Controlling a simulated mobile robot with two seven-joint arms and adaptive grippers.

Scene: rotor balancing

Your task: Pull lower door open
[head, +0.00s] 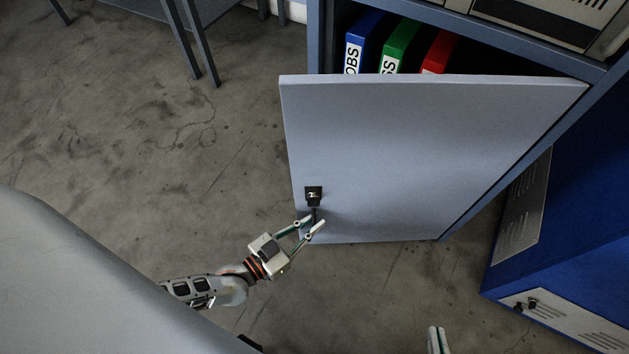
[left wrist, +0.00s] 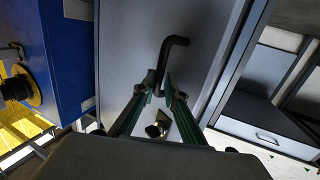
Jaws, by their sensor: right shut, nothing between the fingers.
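The lower door (head: 420,150) is a pale grey-blue panel standing ajar, with a gap along its top. Its dark bent handle (head: 313,197) is near the free lower left edge; the handle (left wrist: 172,50) also shows in the left wrist view. My left gripper (head: 310,224) is at the handle, with the bar between its fingertips, which look closed on it. In the left wrist view, the fingers (left wrist: 161,88) are on both sides of the bar. My right gripper (head: 437,341) shows only as fingertips at the bottom edge, shut and empty, away from the door.
Blue (head: 365,42), green (head: 399,46) and red (head: 439,51) binders stand inside the cabinet (head: 316,40) behind the door. A blue machine (head: 575,220) stands to the right. Table legs (head: 190,40) are at upper left. The concrete floor (head: 140,140) left of the door is clear.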

